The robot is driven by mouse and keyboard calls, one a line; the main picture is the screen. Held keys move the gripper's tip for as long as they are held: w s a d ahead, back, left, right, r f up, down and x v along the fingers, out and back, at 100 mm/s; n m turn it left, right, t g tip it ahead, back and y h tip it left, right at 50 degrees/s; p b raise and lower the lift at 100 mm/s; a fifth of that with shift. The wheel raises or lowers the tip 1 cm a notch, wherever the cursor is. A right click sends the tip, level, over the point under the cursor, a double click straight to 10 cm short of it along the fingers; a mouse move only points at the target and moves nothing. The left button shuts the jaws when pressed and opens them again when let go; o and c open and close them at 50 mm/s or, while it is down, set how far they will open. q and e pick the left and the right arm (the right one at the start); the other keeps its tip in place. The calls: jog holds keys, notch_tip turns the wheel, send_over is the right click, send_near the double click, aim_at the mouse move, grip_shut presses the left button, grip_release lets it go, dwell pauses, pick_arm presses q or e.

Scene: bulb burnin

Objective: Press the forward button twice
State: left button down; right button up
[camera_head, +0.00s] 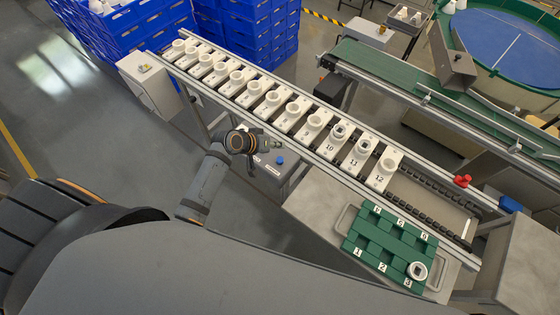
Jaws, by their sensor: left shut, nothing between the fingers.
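A small grey control box (288,176) stands at the near side of the conveyor, with a blue button (280,160) and white labels on its top. The label text is too small to read, so I cannot tell which button is the forward one. My left gripper (277,146) is shut and empty, just above and behind the blue button in the picture. It appears apart from the button, though the height is hard to judge. My left wrist and gripper hide part of the box top. My right gripper is not in view.
The conveyor (425,205) carries a long row of white socket carriers, some numbered. A green numbered tray (372,243) on a grey table holds one white socket piece (417,270). A red knob (462,181) and a blue part (510,204) sit at the conveyor's right end.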

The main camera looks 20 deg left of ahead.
pick_arm(q)
jog(key=b, duration=0.5)
send_over(278, 160)
notch_tip(278, 160, down, 5)
jog(key=shift+f, duration=0.9)
jog(key=shift+f, duration=0.4)
